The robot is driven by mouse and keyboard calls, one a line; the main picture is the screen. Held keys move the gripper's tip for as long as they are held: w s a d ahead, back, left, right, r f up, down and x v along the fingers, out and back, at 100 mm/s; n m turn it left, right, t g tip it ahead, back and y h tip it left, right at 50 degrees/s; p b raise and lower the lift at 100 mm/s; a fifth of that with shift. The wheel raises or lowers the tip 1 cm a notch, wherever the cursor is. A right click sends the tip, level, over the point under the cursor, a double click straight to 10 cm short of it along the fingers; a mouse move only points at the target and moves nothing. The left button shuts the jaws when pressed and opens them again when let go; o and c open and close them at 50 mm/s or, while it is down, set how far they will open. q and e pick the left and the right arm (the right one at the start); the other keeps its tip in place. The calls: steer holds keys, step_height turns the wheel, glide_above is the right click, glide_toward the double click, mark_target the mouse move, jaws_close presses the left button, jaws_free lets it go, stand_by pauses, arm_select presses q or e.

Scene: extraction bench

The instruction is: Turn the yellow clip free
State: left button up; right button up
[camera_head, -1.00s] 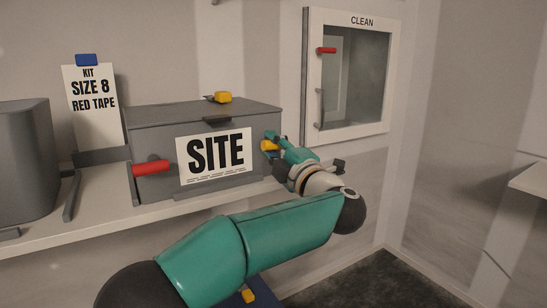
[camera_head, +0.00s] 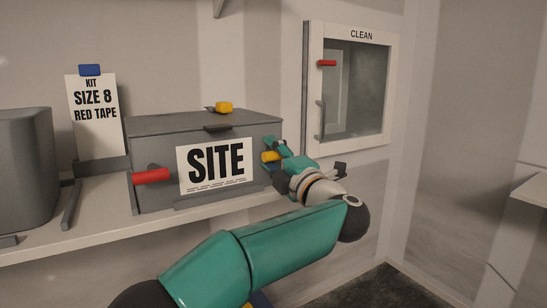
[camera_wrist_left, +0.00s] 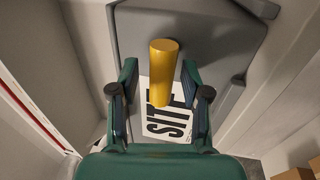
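The yellow clip (camera_head: 270,157) shows at the right end of the grey SITE box's (camera_head: 150,127) front, partly hidden by my left gripper. In the left wrist view it is a yellow cylinder (camera_wrist_left: 163,72) standing between my fingers. My left gripper (camera_head: 274,150) reaches it from the right. In the left wrist view the gripper (camera_wrist_left: 160,80) is open, with one finger on each side of the clip and a gap visible on both sides. My right gripper is not in view.
A red handle (camera_head: 152,176) sticks out at the box's front left. Another yellow piece (camera_head: 224,107) sits on the lid. The box stands on a pale shelf (camera_head: 100,222). A grey bin (camera_head: 25,160) is at left. A cabinet marked CLEAN (camera_head: 391,95) hangs at right.

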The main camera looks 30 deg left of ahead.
arm_select(q)
steer(key=shift+d+f, duration=0.1)
steer(key=shift+f, duration=0.05)
steer(key=shift+d, duration=0.15)
steer(key=v, duration=1.1)
steer(key=shift+d+f, duration=0.15)
steer(key=shift+d, duration=0.1)
steer(key=shift+s, duration=0.1)
